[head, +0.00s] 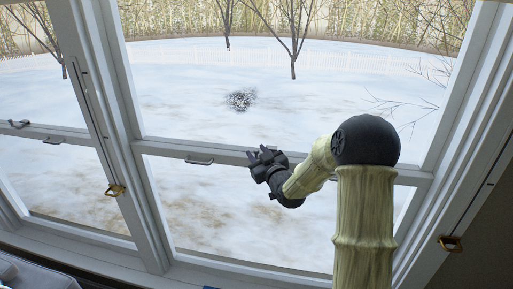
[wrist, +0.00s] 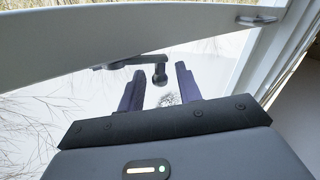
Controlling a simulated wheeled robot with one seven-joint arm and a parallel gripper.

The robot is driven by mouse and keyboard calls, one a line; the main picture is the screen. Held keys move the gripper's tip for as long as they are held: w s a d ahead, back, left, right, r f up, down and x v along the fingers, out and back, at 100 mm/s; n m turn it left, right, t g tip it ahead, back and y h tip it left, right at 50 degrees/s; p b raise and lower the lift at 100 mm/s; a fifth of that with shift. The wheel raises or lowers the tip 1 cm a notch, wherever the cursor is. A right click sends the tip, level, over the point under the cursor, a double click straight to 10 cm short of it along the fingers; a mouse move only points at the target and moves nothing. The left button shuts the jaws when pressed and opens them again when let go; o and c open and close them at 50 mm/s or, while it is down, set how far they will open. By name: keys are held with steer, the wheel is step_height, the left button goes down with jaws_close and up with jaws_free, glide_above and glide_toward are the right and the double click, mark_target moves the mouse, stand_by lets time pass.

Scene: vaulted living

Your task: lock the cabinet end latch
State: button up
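A dark grey latch (wrist: 138,61) with a short lever and a round knob (wrist: 160,75) sits on a white window rail in the wrist view. My gripper (wrist: 159,71) is open, its two purple-grey fingers apart. The knob appears in the gap between the fingertips, closer to the right finger; I cannot tell the distance in depth or whether they touch. In the head view my gripper (head: 261,153) is at the middle rail of the large window. I cannot make out the latch there. No cabinet can be told in either view.
A grey pull handle (head: 199,161) is on the window's middle rail (head: 228,152), left of my gripper. Brass catches (head: 115,190) (head: 450,243) are on the side frames. Another metal fitting (wrist: 257,20) is at the wrist view's upper right. A white post (head: 120,120) stands left.

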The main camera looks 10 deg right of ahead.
steer(key=shift+w+a, duration=0.15)
steer(key=shift+w, duration=0.4)
jaws_close()
